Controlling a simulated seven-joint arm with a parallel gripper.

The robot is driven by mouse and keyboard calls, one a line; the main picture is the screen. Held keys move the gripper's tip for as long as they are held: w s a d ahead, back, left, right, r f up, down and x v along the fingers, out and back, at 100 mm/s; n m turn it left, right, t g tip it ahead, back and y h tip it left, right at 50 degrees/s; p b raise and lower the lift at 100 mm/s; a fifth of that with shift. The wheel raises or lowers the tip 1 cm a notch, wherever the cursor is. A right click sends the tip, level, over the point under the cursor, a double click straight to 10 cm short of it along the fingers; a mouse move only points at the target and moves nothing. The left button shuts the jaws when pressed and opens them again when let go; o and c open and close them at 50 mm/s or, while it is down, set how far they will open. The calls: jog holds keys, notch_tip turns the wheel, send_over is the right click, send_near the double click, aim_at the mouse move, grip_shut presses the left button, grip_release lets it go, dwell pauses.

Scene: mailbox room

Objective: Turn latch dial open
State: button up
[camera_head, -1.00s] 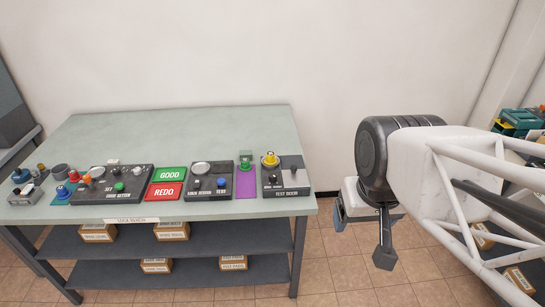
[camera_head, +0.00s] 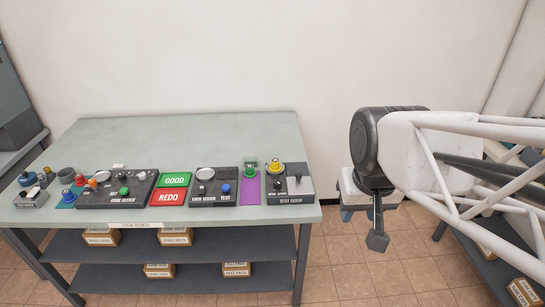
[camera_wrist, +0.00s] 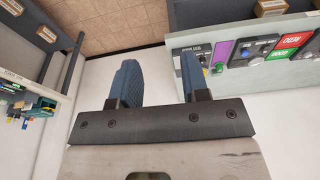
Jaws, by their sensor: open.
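The test door panel (camera_head: 289,184) is a dark box at the right end of the green bench top. It carries a yellow knob (camera_head: 274,168), a small dark knob (camera_head: 277,183) and a light plate with a short post (camera_head: 298,184). I cannot tell which part is the latch dial. My gripper (camera_head: 362,227) hangs right of the bench, clear of the panel and pointing downward. In the wrist view its two blue fingers (camera_wrist: 158,78) are apart with nothing between them. The bench panels show upside down at the upper right there.
The bench top (camera_head: 190,135) also holds a green GOOD plate (camera_head: 174,180), a red REDO plate (camera_head: 168,198), a lock test panel (camera_head: 213,187) and a larger panel (camera_head: 118,188). Cardboard boxes (camera_head: 176,237) sit on shelves below. Bare floor lies right of the bench.

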jog(key=w+a, duration=0.2)
jog(key=w, duration=0.8)
jog(key=m+g, duration=0.2)
send_over(277, 182)
notch_tip(277, 182, down, 19)
jog(key=shift+f, duration=0.2)
jog(key=shift+w+f, duration=0.1)
jog(key=shift+f, duration=0.1)
jog(key=shift+f, duration=0.1)
jog(key=shift+f, duration=3.75)
jog(key=shift+c, duration=0.4)
